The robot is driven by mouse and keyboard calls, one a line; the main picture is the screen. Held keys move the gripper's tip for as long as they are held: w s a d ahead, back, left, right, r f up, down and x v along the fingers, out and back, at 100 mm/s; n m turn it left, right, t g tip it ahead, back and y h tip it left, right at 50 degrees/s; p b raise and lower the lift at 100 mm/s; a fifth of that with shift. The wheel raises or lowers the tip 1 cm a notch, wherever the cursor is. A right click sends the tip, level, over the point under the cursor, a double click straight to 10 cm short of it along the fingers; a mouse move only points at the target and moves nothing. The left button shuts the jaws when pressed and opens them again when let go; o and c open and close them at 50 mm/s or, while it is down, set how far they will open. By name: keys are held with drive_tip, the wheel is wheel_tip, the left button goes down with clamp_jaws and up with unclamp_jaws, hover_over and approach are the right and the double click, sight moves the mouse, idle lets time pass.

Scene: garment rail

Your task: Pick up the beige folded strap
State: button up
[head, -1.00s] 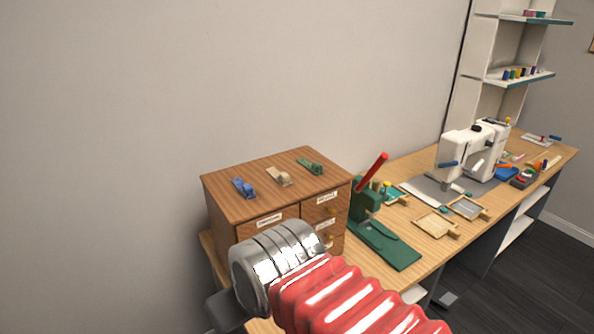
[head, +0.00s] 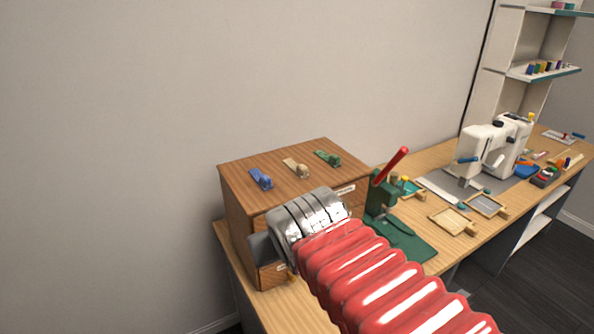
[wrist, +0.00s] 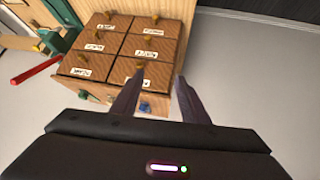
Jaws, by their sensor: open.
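The beige folded strap (head: 296,168) lies on top of a wooden drawer cabinet (head: 236,205), between a blue folded strap (head: 260,178) and a green one (head: 327,158). My gripper (wrist: 160,78) is open and empty in the wrist view, its two dark fingers apart in front of the labelled drawer fronts (wrist: 125,45). In the wrist view the blue strap (wrist: 145,106) shows low, between the fingers, and the green strap (wrist: 82,94) is to the left. I cannot clearly make out the beige strap there. In the head view my arm hides most of the gripper and the drawer fronts.
The cabinet stands at the left end of a wooden table (head: 442,246) against a wall. A green press with a red lever (head: 390,168) stands just right of it. Small framed trays (head: 453,221) and a white sewing machine (head: 490,150) are further right. Air above the cabinet is free.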

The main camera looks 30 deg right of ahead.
sight(306, 169)
drive_tip(key=w+d+r+t+h, duration=0.2)
drive_tip(key=w+d+r+t, duration=0.55)
drive_tip(key=w+d, duration=0.6)
drive_tip(key=s+d+f+n+g+y, duration=0.1)
drive_tip(key=s+d+f+g+y, duration=0.1)
drive_tip(key=s+d, duration=0.3)
drive_tip(key=shift+s+f+y, duration=0.15)
drive_tip(key=shift+f+y, duration=0.25)
drive_tip(key=shift+y, duration=0.5)
drive_tip(key=shift+x, duration=4.3)
drive_tip(key=shift+a, duration=0.1)
drive_tip(key=shift+x, duration=2.6)
